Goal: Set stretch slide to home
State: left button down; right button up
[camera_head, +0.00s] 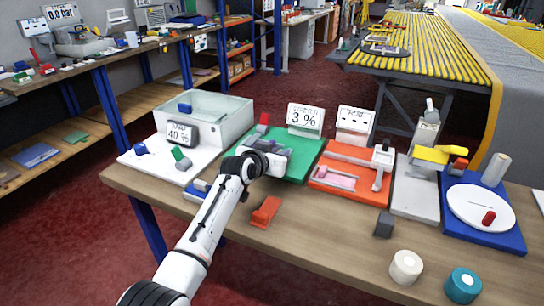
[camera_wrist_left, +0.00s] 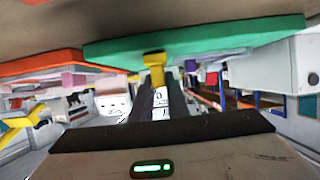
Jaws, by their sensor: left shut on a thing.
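A green board (camera_head: 309,164) lies on the wooden bench, with a white display (camera_head: 305,119) reading "3 %" at its back; the small word above the number is hard to read. My left gripper (camera_head: 270,158) is over the left part of this board and covers much of the slide there. In the left wrist view, which is upside down, my left gripper (camera_wrist_left: 159,86) is shut on a yellow slide handle (camera_wrist_left: 154,59) close to the green board (camera_wrist_left: 205,42). Where the slide stands along its track is hidden. My right gripper is not in view.
A clear tank (camera_head: 220,116) with a "40 %" display (camera_head: 182,134) stands left. An orange board (camera_head: 350,167) with a pink piece stands right. A red block (camera_head: 265,212) lies in front, near the arm. White (camera_head: 406,266) and teal (camera_head: 463,285) rolls stand front right.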

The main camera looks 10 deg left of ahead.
pick_arm(q)
jog(key=shift+a, duration=0.25)
jog(key=c, duration=1.7)
grip_release()
jog(key=shift+a, duration=0.1)
jog(key=shift+p+v, duration=0.6)
jog(key=shift+v, duration=4.55)
